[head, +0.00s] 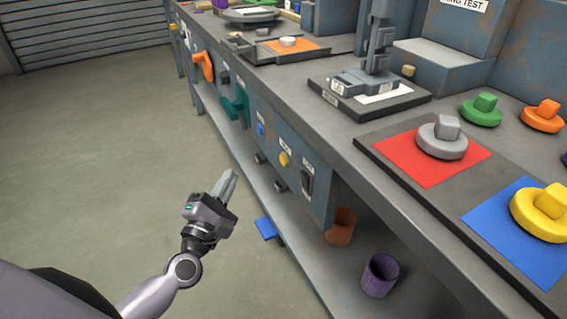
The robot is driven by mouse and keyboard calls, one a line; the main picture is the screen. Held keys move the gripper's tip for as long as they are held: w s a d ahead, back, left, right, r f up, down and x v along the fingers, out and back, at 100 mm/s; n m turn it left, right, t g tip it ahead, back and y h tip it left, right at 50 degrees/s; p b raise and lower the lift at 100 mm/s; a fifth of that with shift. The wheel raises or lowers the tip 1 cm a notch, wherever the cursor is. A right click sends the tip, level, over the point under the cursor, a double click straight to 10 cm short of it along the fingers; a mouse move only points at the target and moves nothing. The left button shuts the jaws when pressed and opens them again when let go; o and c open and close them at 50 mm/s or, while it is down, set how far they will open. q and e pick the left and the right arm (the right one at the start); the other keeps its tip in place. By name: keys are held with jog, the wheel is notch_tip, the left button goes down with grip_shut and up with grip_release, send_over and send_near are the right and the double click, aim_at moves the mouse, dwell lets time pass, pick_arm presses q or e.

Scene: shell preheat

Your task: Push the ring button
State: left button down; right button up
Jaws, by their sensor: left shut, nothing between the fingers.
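The front panel of the bench carries a yellow round button (284,159) under a small label, a blue control (260,130) to its left and a dark switch (307,182) to its right. The labels are too small to read, so I cannot tell which one is the ring button. My left gripper (231,177) is shut and empty, in front of the bench, lower left of these controls and apart from them. Its fingers point up and slightly right. My right gripper is not in view.
The bench top (355,125) holds a grey knobbed disc (442,140) on a red square and a yellow one (541,212) on a blue square. Orange (203,65) and teal (236,104) handles jut from the front. Cups stand on the lower shelf. The floor at left is clear.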

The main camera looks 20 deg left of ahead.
pick_arm(q)
jog(key=w+d, duration=0.6)
jog(key=shift+w, duration=0.3)
dwell(0.4)
dwell(1.9)
jog(key=shift+w+d, duration=0.25)
jog(key=shift+w, duration=0.05)
jog(key=shift+w+d, duration=0.3)
dwell(0.8)
jog(key=shift+s+a, duration=0.6)
jog(key=shift+s, duration=0.05)
jog(key=shift+s+a, duration=1.65)
jog(key=shift+s, duration=0.2)
